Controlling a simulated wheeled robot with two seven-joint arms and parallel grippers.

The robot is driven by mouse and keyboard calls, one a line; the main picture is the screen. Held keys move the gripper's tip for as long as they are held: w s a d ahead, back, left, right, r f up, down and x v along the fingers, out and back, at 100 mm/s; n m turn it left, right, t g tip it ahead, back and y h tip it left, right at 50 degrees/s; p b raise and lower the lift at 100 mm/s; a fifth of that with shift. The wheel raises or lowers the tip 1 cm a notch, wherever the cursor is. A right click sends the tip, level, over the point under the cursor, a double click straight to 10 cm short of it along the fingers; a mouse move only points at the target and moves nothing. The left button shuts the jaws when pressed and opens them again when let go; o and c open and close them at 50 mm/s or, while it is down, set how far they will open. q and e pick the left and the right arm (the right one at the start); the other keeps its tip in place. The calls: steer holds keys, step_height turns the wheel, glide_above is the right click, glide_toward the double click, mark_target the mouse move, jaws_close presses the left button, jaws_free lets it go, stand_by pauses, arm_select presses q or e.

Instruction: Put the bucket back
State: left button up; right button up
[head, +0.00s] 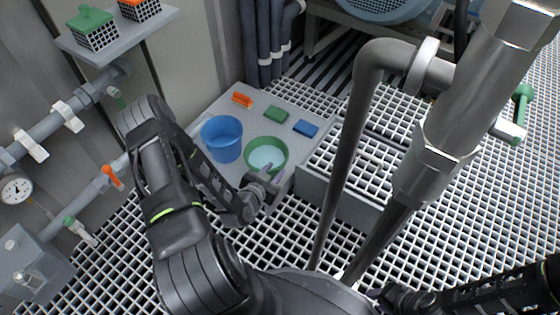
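A blue bucket (222,138) stands on a light grey platform (283,97) left of centre. A green bucket (273,144) with a pale inside stands close to its right on the same platform. My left gripper (262,178) is at the near rim of the green bucket, and its fingers reach the rim. I cannot tell whether they are closed on it. My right arm comes in at the bottom right, and its gripper (388,295) is low near the bottom edge, too unclear to tell open or shut.
Orange (242,99), green (276,114) and blue (305,128) blocks lie at the platform's back. A thick grey pipe (352,125) rises to the right. A wall shelf (120,37) holds small baskets. Left are valves and a gauge (16,189). Floor is white grating.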

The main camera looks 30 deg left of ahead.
arm_select(q)
steer(key=v, duration=0.4)
steer(key=shift+p, duration=0.35)
stand_by(0.5)
